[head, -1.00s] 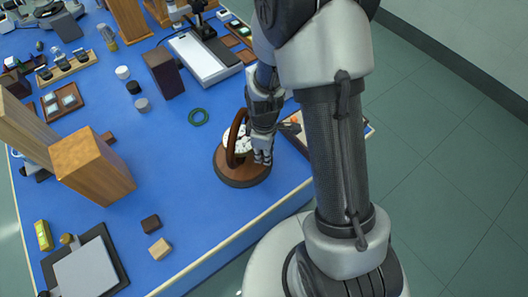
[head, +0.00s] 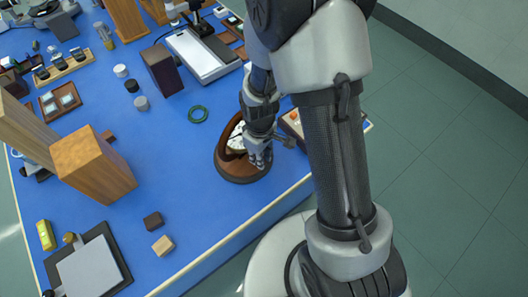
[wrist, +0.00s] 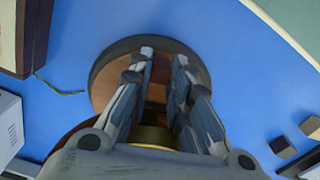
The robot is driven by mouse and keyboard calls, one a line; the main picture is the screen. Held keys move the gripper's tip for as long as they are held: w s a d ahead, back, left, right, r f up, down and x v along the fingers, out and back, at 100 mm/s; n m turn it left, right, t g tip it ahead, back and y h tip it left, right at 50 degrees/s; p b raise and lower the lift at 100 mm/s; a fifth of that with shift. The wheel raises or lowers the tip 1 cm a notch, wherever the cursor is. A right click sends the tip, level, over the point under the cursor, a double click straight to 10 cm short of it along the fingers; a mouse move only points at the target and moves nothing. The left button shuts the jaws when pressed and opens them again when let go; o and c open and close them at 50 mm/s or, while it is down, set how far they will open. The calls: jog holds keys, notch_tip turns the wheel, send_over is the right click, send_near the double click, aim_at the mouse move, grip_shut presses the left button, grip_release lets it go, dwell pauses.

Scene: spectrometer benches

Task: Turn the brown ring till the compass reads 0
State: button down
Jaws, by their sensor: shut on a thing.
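The compass stands on a round brown wooden base (head: 240,177) near the front edge of the blue table. Part of its white dial (head: 236,141) shows left of my gripper; its reading cannot be made out. The brown ring (head: 222,150) shows as a curved band at the dial's left side, partly hidden by my gripper. My gripper (head: 260,160) is over the right part of the compass. In the wrist view, my gripper (wrist: 162,62) has its fingers on either side of a dark brown piece, apparently the ring (wrist: 161,72). The base rim (wrist: 101,88) surrounds the fingertips.
Two small blocks, one dark (head: 153,221) and one light (head: 163,245), lie at front left. A large wooden block (head: 92,170) stands at left. A box (head: 293,124) is close on the right.

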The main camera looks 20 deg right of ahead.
jog(key=shift+s+a+m, duration=0.25)
jog(key=shift+a+m, duration=0.15)
jog(key=shift+m, duration=0.3)
jog(key=shift+s+a+m, duration=0.2)
jog(key=shift+a+m, duration=0.2)
jog(key=shift+m, duration=0.3)
jog(key=c, duration=1.5)
grip_release()
notch_tip(320, 180, up, 12)
jog(key=shift+r, duration=0.1)
